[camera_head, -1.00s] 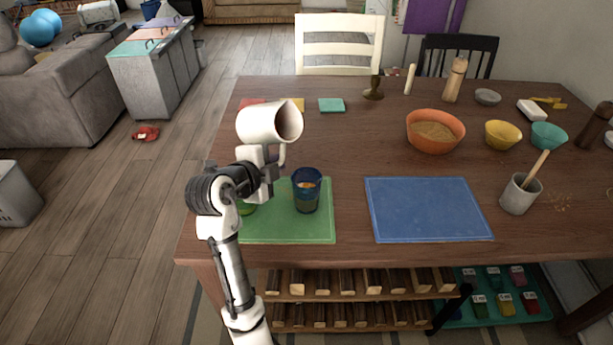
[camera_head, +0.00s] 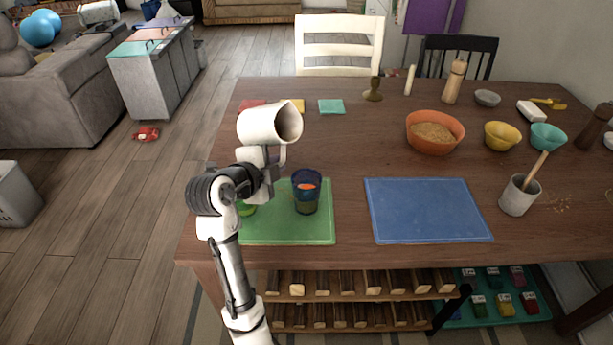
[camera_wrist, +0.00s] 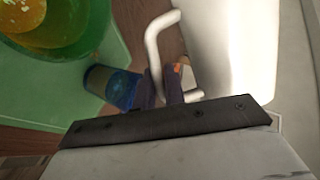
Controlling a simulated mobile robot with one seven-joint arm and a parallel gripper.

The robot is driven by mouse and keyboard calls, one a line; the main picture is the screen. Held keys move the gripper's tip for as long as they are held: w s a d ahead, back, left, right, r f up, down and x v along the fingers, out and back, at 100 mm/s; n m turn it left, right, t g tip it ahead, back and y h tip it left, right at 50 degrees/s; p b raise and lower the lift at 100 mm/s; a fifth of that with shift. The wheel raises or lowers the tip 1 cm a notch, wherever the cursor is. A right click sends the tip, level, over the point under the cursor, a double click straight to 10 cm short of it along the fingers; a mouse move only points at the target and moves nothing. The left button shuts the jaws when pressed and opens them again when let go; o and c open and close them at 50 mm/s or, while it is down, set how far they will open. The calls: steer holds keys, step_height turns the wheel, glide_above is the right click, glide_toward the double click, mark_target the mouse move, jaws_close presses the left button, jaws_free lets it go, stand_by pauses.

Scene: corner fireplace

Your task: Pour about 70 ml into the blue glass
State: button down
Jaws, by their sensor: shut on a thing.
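My gripper (camera_head: 268,168) is shut on the handle of a white pitcher (camera_head: 262,125). The pitcher is tilted with its mouth to the right, above and left of the blue glass. Its handle (camera_wrist: 155,45) and white wall (camera_wrist: 232,45) show in the wrist view. The blue glass (camera_head: 306,196) stands upright on the green mat (camera_head: 310,232), with something orange and dark contents visible inside. The blue glass also shows in the wrist view (camera_wrist: 112,85). A green glass (camera_head: 247,209) on the same mat is mostly hidden by my arm; it is large in the wrist view (camera_wrist: 75,40).
A blue mat (camera_head: 428,210) lies bare to the right. An orange bowl (camera_head: 435,145) of grain, a yellow bowl (camera_head: 502,138), a teal bowl (camera_head: 548,139) and a grey mortar (camera_head: 517,198) stand at the right. The middle of the table is clear.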

steer(key=p, duration=0.1)
steer(key=r+p, duration=0.1)
steer(key=r+n+p, duration=0.1)
steer(key=shift+s+d+g+h, duration=0.25)
steer(key=shift+d+g+h, duration=0.05)
steer(key=shift+d, duration=0.05)
steer(key=n+p, duration=0.1)
steer(key=d+g+h+p, duration=0.1)
steer(key=shift+s+f+n+p, duration=0.25)
steer(key=shift+s+n+p, duration=0.15)
steer(key=shift+w+a+f+n+g+h+p, duration=0.2)
steer(key=shift+a+f+n+g+h+p, duration=0.1)
steer(key=shift+n+g+h+p, duration=0.25)
steer(key=shift+w+a+f+n+g+h+p, duration=0.15)
steer(key=shift+f+n+g+h+p, duration=0.2)
steer(key=shift+n+p, duration=0.3)
steer(key=shift+w+a+r+n+h+p, duration=0.2)
steer(key=shift+r+n+h+p, duration=0.3)
steer(key=shift+p, duration=0.4)
steer(key=shift+w+a+r+n+g+h+p, duration=0.2)
steer(key=shift+w+a+n+g+h+p, duration=0.1)
steer(key=shift+n+g+h+p, duration=0.35)
